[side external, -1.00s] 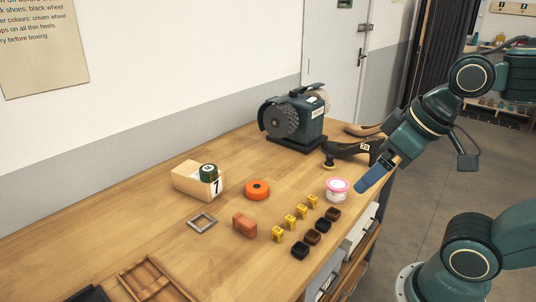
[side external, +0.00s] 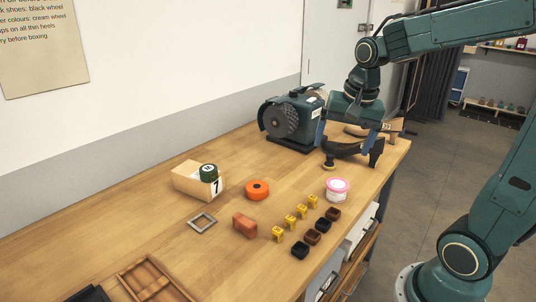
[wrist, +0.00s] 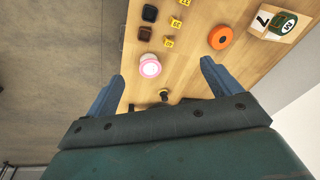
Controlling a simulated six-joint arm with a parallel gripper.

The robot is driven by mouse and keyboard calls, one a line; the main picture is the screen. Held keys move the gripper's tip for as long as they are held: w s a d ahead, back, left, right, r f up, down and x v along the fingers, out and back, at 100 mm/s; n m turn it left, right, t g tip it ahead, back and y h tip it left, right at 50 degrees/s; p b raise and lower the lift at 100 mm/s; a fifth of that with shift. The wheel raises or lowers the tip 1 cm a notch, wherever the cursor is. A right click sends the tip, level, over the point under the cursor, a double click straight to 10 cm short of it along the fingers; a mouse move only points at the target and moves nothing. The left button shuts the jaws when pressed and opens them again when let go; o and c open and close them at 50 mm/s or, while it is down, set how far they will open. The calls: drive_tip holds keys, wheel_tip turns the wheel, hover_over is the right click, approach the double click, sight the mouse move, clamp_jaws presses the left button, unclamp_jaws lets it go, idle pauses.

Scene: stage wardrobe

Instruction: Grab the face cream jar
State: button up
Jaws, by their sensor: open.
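In the wrist view the jar (wrist: 150,66) lies beyond the fingertips, left of the middle of the gap. My gripper (side external: 342,138) is open and empty, above the bench by the black shoe form, behind the jar in the side view. Its two blue fingers (wrist: 162,75) show wide apart in the wrist view.
A black shoe form (side external: 345,148) stands behind the jar, near my fingers. A grinder (side external: 306,117) stands at the back. An orange roll (side external: 257,190), yellow numbered tags (side external: 302,211) and dark blocks (side external: 322,225) are to the jar's left. The bench edge is close in front.

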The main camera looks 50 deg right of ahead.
drive_tip(key=w+d+f+m+g, duration=0.25)
drive_tip(key=d+f+m, duration=0.2)
drive_tip(key=d, duration=0.25)
drive_tip(key=m, duration=0.5)
hover_over(338, 183)
drive_tip(key=shift+y, duration=0.4)
wheel_tip(338, 183, down, 4)
drive_tip(key=shift+f, duration=0.25)
drive_tip(key=shift+f, duration=4.3)
drive_tip(key=shift+a+f, duration=0.1)
drive_tip(key=shift+f, duration=2.45)
drive_tip(key=c, duration=1.2)
